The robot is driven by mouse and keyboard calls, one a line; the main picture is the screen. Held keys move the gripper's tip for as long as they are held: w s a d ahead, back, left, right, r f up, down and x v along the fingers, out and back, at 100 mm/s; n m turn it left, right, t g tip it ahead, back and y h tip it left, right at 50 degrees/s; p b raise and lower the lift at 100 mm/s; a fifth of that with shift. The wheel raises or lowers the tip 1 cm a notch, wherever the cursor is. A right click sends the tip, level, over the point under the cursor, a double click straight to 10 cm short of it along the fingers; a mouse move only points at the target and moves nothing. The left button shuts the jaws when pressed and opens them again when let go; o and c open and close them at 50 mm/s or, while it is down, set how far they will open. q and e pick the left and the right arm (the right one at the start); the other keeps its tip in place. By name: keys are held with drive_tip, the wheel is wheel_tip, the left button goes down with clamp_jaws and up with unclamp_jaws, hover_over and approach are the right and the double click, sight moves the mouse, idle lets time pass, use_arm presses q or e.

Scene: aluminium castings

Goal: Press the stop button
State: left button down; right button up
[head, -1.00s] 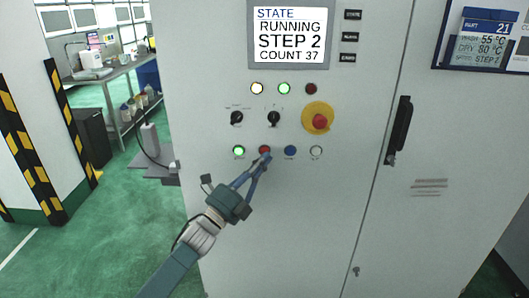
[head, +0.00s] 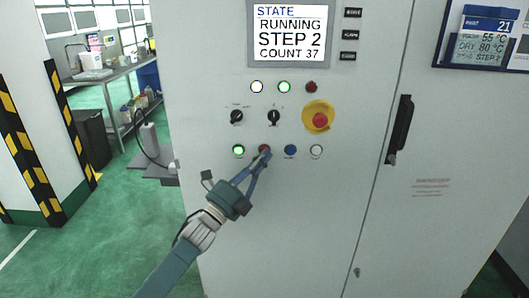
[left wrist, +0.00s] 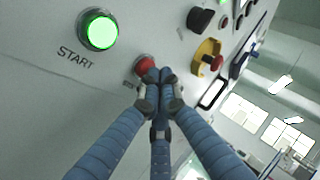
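The stop button is the small red button (head: 264,149) in the lower row on the grey cabinet, between the lit green start button (head: 238,150) and a blue button (head: 290,150). My left gripper (head: 265,156) has its fingertips at the red button and partly covers it. In the left wrist view the red button (left wrist: 145,65) shows just beside the closed fingertips (left wrist: 158,76); its label is mostly hidden. The fingers are together with nothing between them. I cannot tell if the tips touch the button. The display (head: 290,32) reads RUNNING, STEP 2, COUNT 37. My right gripper is not in view.
A red mushroom button on a yellow base (head: 319,118) sits above right of my gripper. Two black selector knobs (head: 255,118) and three lamps are above the button row. A white button (head: 316,151) is at the right. A black door handle (head: 400,130) sticks out further right.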

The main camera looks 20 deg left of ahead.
use_arm(q)
drive_tip(key=shift+w+a, duration=0.1)
drive_tip(key=shift+w, duration=0.1)
idle(0.3)
drive_tip(key=shift+s, duration=0.15)
drive_tip(key=shift+s+d, duration=0.2)
drive_tip(key=shift+s, duration=0.45)
drive_tip(key=s+p, duration=0.1)
drive_tip(key=s, duration=0.1)
drive_tip(key=s+d+p, duration=0.1)
drive_tip(key=s, duration=0.1)
drive_tip(key=shift+s+d, duration=0.2)
drive_tip(key=shift+s, duration=0.2)
drive_tip(key=shift+f, duration=0.1)
idle(0.4)
